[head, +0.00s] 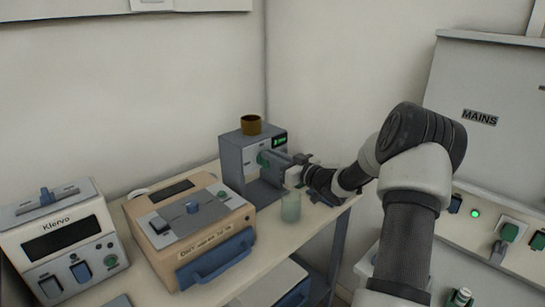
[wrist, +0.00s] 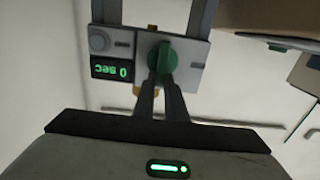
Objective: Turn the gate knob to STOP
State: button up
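The gate knob appears to be the green knob (wrist: 163,56) on the grey front panel of a box-shaped device. In the head view the device (head: 230,160) stands at the far end of the bench, and the green knob (head: 263,159) shows beside my fingers. My gripper (wrist: 162,78) reaches straight at the panel, its two fingers close together on either side of the knob's grip. It looks shut on the knob; the contact is small in view. In the head view my gripper (head: 278,162) is partly hidden by its own links. No STOP mark is readable.
A green "0 sec" display (wrist: 112,72) and a round grey button (wrist: 98,42) sit beside the knob. A brown cup (head: 251,125) tops the device. A translucent green beaker (head: 291,208) stands below my wrist. A beige appliance (head: 190,225) and the Klervo unit (head: 62,240) stand left.

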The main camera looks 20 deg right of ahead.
grip_shut()
jog(key=shift+f+b, duration=0.1)
jog(key=shift+b, duration=0.25)
jog(key=n+b, duration=0.3)
jog(key=a+n+b, duration=0.1)
jog(key=n+b, duration=0.2)
jog(key=b, duration=0.1)
jog(key=a+f+n+b, duration=0.1)
jog(key=n+b, duration=0.2)
jog(key=shift+s+b, duration=0.35)
jog(key=n, duration=0.2)
jog(key=n+b, duration=0.1)
jog(key=shift+a+f+n, duration=0.15)
jog(key=shift+f+n, duration=0.05)
jog(key=shift+n, duration=0.2)
jog(key=shift+s+f+n, duration=0.1)
jog(key=shift+f+n, duration=0.2)
jog(key=shift+n, duration=1)
jog(key=shift+f+n, duration=0.25)
jog(key=shift+n, duration=1.05)
